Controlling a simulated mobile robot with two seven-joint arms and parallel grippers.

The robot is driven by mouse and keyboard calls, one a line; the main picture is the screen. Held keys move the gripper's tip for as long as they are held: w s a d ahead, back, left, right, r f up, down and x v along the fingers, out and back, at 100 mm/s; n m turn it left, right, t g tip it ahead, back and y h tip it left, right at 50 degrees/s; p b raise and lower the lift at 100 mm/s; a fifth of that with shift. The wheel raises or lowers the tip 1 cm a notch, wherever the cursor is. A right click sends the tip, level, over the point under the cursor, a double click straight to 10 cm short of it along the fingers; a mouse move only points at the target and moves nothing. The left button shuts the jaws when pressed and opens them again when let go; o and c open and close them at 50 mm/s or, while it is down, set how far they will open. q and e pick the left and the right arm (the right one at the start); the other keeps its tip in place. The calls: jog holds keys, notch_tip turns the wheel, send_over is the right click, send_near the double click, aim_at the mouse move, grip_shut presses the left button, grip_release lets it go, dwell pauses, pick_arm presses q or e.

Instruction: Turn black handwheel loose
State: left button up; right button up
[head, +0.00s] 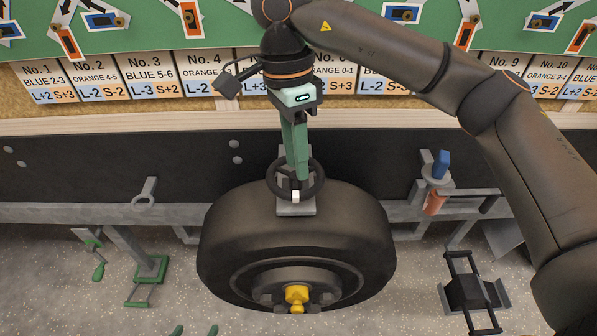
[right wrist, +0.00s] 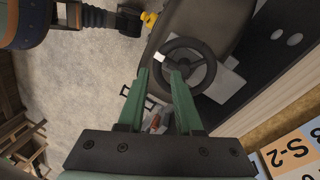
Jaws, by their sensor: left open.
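The black handwheel (head: 318,178) is a small spoked ring with a white mark on its rim. It sits on a grey bracket behind the top of a large black tyre in the head view. It also shows at the upper middle of the right wrist view (right wrist: 212,62). My right gripper (head: 302,178) reaches down to the wheel from above. In the right wrist view its green fingers (right wrist: 160,74) are apart, with their tips at the near rim; I cannot tell whether they touch it. My left gripper (head: 195,331) is open at the bottom edge, only its green fingertips showing, away from the wheel.
The tyre (head: 225,220) has a yellow hub piece (head: 297,295). Green-handled fittings (head: 150,268) stand left, a blue and orange fitting (head: 438,180) and a black frame (head: 470,290) right. Numbered cards (head: 150,78) line the wall behind. Pale speckled floor lies in front.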

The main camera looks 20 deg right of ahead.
notch_tip(320, 180, up, 7)
jog(key=w+p, duration=0.1)
jog(key=shift+w+r+p, duration=0.15)
jog(key=shift+w+p, duration=0.05)
jog(key=shift+p, duration=0.15)
jog(key=shift+a, duration=0.1)
